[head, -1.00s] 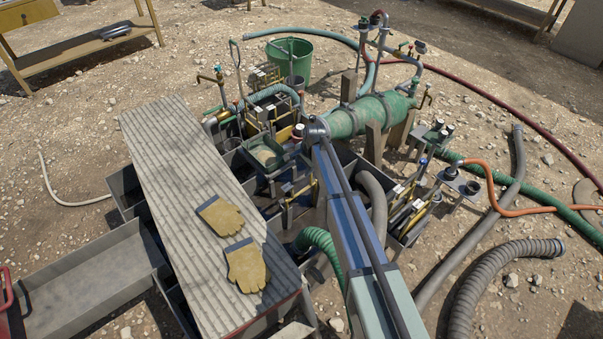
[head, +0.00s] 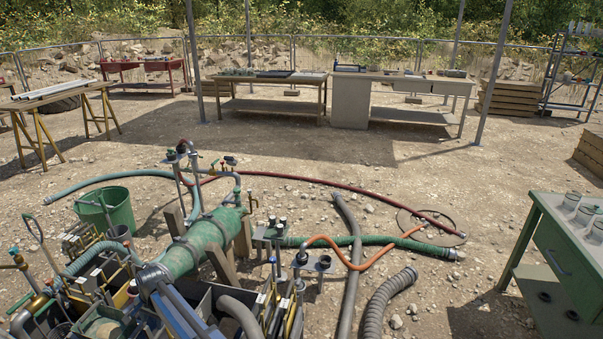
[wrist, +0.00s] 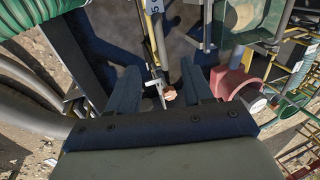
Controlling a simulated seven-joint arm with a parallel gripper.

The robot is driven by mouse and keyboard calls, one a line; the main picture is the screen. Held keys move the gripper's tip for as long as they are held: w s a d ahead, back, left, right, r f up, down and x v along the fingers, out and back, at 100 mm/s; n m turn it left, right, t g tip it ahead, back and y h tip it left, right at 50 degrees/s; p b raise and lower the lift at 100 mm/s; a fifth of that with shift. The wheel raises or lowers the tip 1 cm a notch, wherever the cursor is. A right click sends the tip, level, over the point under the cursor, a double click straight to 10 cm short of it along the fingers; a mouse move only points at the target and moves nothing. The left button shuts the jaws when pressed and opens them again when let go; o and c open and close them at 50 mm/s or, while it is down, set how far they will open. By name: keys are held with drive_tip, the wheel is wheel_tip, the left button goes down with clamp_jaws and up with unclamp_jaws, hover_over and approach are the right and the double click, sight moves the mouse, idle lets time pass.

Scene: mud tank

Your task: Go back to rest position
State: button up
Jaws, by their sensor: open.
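My gripper (wrist: 165,90) shows in the wrist view with its two dark fingers apart and nothing held between them. It hangs over the inside of the tank area (wrist: 185,50), near a yellow-and-white labelled rod (wrist: 155,30). A small pale-tipped fitting (wrist: 169,95) shows below, between the fingers; I cannot tell how far down it is. A red cylindrical part (wrist: 238,88) is to the right of the fingers. In the head view my arm reaches into the tank equipment at the lower left, and the gripper itself is hidden there.
A green cylinder (head: 205,240) on wooden supports and a green bucket (head: 108,210) stand by the tank. Orange (head: 345,258) and grey hoses (head: 385,300) lie to its right. A green cabinet (head: 565,265) stands at the right. Open gravel lies between it and the hoses.

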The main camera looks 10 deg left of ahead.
drive_tip(key=s+d+f+n+g+h, duration=0.1)
drive_tip(key=s+d+f+n, duration=0.35)
drive_tip(key=d, duration=1.15)
drive_tip(key=s+d+f+n+h, duration=0.15)
drive_tip(key=d+f, duration=0.55)
drive_tip(key=d, duration=1)
drive_tip(key=s+d+f+n+g+h, duration=0.1)
drive_tip(key=s+d+f+n+h, duration=0.35)
drive_tip(key=d, duration=1.15)
drive_tip(key=s+d+f+m+g+y, duration=0.1)
drive_tip(key=s+d+f+m, duration=0.1)
drive_tip(key=s+d, duration=0.3)
drive_tip(key=s+d+f+m+g+y, duration=0.1)
drive_tip(key=s+d+m, duration=0.4)
drive_tip(key=d, duration=0.9)
drive_tip(key=s+d+f+m+g+y, duration=0.2)
drive_tip(key=s+d+f, duration=0.3)
drive_tip(key=d, duration=0.5)
drive_tip(key=shift+d+f+m+g, duration=0.25)
drive_tip(key=shift+m+g, duration=0.15)
drive_tip(key=shift+m, duration=0.35)
drive_tip(key=shift+o, duration=0.4)
drive_tip(key=shift+s, duration=0.1)
